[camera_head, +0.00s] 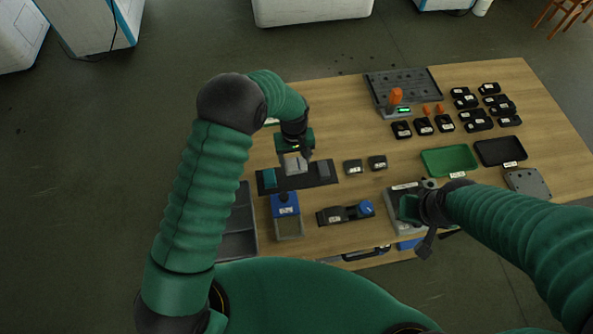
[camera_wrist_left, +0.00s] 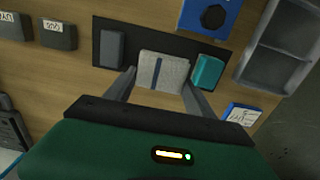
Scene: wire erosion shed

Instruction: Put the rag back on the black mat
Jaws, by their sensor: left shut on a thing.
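The rag (camera_head: 295,164) is a small pale grey folded cloth; in the left wrist view (camera_wrist_left: 163,72) it shows a dark stripe. My left gripper (camera_head: 297,156) is shut on it, one finger at each side. The rag is over the black mat (camera_head: 300,183), overlapping its back edge in the picture. I cannot tell whether it touches the mat. The mat also carries a teal block (camera_head: 269,179) at its left end and a dark grey block (camera_head: 323,170) at its right end. My right gripper (camera_head: 420,208) is at the table's front right; its finger opening is unclear.
A blue-topped container (camera_head: 286,210) stands just in front of the mat, with a grey tray (camera_head: 237,228) to its left. Two small dark boxes (camera_head: 353,167) stand to the mat's right. A black tool with a blue knob (camera_head: 345,213) lies in front. Green and black trays (camera_head: 449,160) are farther right.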

